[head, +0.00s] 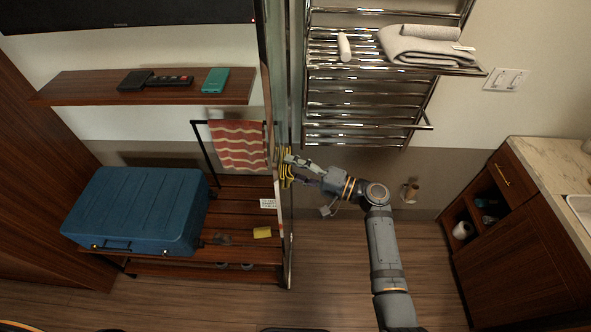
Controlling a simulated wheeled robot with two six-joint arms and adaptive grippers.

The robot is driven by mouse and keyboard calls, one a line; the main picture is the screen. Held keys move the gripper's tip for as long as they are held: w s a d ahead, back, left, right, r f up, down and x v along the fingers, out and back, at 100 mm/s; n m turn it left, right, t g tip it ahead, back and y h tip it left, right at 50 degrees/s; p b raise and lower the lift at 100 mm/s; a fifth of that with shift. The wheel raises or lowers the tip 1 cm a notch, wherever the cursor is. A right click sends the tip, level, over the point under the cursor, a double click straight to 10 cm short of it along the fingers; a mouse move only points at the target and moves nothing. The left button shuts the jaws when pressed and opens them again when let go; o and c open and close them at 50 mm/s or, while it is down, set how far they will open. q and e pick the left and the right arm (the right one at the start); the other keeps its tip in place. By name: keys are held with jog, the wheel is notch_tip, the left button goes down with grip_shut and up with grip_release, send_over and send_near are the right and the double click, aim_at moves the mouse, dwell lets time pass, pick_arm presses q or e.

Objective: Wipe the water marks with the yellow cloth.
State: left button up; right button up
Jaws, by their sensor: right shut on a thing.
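My right gripper (293,168) is at the edge-on glass panel (290,235) in the middle of the head view. It is shut on the yellow cloth (284,163), which shows as a crumpled yellow patch at the panel, partly hidden by the fingers. I cannot tell whether the cloth presses on the glass. The panel is seen nearly edge-on, so no water marks can be made out. My left gripper is not in view.
Left of the panel, a slatted wooden bench (240,197) holds a blue suitcase (137,212) and a small yellow item (262,232). A striped towel (238,145) hangs above it. A chrome towel rack (360,110) is behind my right arm. A counter (560,165) stands right. Floor between is open.

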jog(key=w, duration=0.1)
jog(key=w+b, duration=0.2)
jog(key=shift+f, duration=0.25)
jog(key=shift+w+r, duration=0.15)
jog(key=shift+w, duration=0.25)
jog(key=w+b, duration=0.4)
